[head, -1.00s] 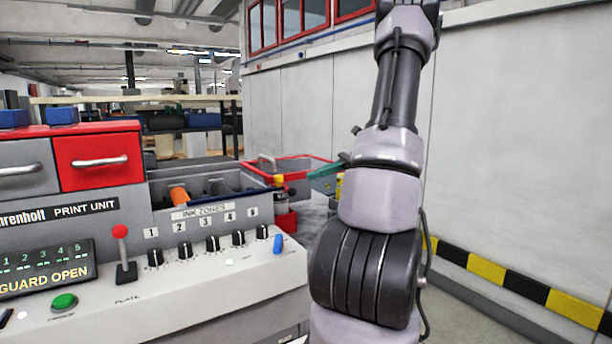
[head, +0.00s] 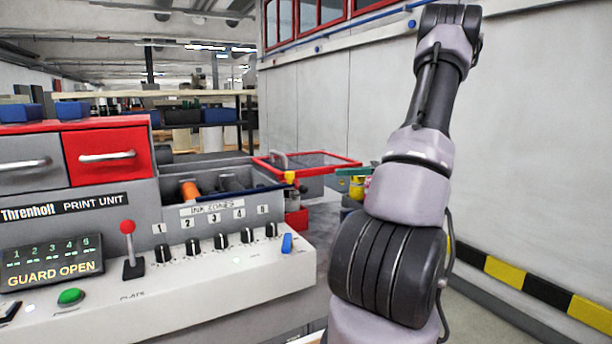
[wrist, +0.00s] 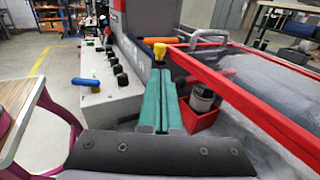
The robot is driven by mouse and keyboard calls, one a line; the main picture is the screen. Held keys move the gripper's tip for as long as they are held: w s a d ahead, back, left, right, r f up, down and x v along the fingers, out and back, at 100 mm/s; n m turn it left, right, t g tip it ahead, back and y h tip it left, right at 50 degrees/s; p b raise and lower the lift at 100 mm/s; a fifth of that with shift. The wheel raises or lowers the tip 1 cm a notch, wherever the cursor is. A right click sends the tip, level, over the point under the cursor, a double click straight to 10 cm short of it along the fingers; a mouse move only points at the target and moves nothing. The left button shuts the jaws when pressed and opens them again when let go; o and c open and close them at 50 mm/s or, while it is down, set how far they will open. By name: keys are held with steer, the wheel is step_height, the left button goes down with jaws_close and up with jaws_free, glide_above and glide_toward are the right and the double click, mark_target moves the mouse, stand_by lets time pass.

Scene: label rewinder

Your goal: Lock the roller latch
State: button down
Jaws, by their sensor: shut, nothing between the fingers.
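My gripper (wrist: 161,74) is shut and empty, its two teal fingers pressed together and pointing away from the wrist. The teal fingers also show partly behind my arm in the head view (head: 352,171). A yellow knob (wrist: 160,51) stands just beyond the fingertips, at the corner of the machine by the red frame; it also shows in the head view (head: 289,177). It may be the roller latch handle, but no label shows. I cannot tell whether the fingertips touch it. A blue lever (wrist: 85,82) sits on the console's end, left of the fingers.
The white console (head: 215,275) carries black knobs, a red-tipped lever (head: 128,245) and a display reading GUARD OPEN (head: 50,265). A red-framed guard (wrist: 250,95) extends to the right of the fingers. A red holder (wrist: 203,118) with a dark container is close on their right. A wall stands at right.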

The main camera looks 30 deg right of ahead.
glide_toward(289, 177)
steer(key=w+a, duration=0.1)
steer(key=a, duration=0.1)
steer(key=w+a, duration=0.2)
steer(key=shift+w+a, duration=0.1)
steer(key=shift+w, duration=0.1)
steer(key=shift+s+a, duration=0.1)
steer(key=shift+a, duration=2.45)
